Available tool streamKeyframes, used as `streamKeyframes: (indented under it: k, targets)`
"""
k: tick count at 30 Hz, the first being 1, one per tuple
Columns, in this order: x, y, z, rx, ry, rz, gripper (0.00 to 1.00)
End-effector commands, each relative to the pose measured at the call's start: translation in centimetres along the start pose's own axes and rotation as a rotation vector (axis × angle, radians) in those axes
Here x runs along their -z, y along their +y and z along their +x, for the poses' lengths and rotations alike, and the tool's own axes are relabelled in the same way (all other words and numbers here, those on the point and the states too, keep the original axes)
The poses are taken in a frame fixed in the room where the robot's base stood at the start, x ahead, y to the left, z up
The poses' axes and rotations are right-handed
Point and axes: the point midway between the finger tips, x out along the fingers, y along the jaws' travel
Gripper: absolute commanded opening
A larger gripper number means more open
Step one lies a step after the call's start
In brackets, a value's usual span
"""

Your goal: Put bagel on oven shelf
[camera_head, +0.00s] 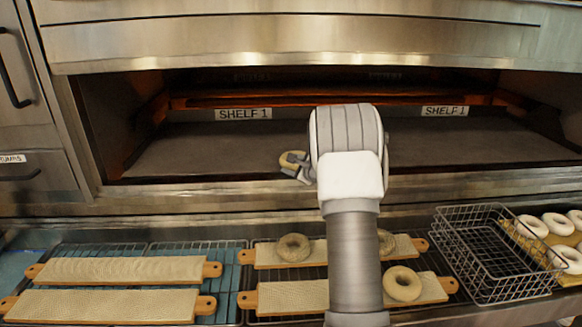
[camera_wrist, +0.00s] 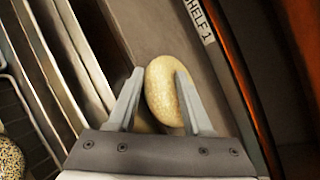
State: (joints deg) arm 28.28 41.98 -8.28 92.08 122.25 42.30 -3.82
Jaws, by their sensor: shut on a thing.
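My gripper (camera_head: 303,174) is shut on a bagel (camera_head: 292,160), held at the oven's front opening in the head view. In the wrist view, the pale speckled bagel (camera_wrist: 161,92) sits between the two fingers of my gripper (camera_wrist: 158,95). The oven shelf (camera_head: 220,150) is a dark flat surface behind the bagel, with "SHELF 1" labels (camera_head: 243,114) at its back. My arm hides the middle of the shelf. Whether the bagel touches the shelf cannot be told.
Bagels (camera_head: 293,247) (camera_head: 402,284) lie on boards below the oven. Two boards (camera_head: 120,269) at left are empty. A wire basket (camera_head: 492,254) stands at right, beside several pale bagels (camera_head: 558,224). The oven's upper front (camera_head: 290,40) overhangs the opening; the visible shelf is clear.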

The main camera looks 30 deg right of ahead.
Motion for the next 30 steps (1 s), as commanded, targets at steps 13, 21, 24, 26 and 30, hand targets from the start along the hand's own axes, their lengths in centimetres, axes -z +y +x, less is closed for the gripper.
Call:
streamKeyframes:
  k: [13, 21, 24, 26, 30]
  targets:
    - [0.5, 0.6, 0.1, -0.008, 0.008, 0.002, 0.63]
    - [0.1, 0.2, -0.1, -0.011, 0.009, 0.002, 0.63]
    - [-0.3, -0.2, -0.3, -0.011, 0.009, 0.003, 0.63]
    - [-0.7, -0.6, -0.4, -0.011, 0.009, 0.004, 0.63]
    - [-0.2, -0.3, -3.1, -0.005, 0.008, 0.003, 0.63]
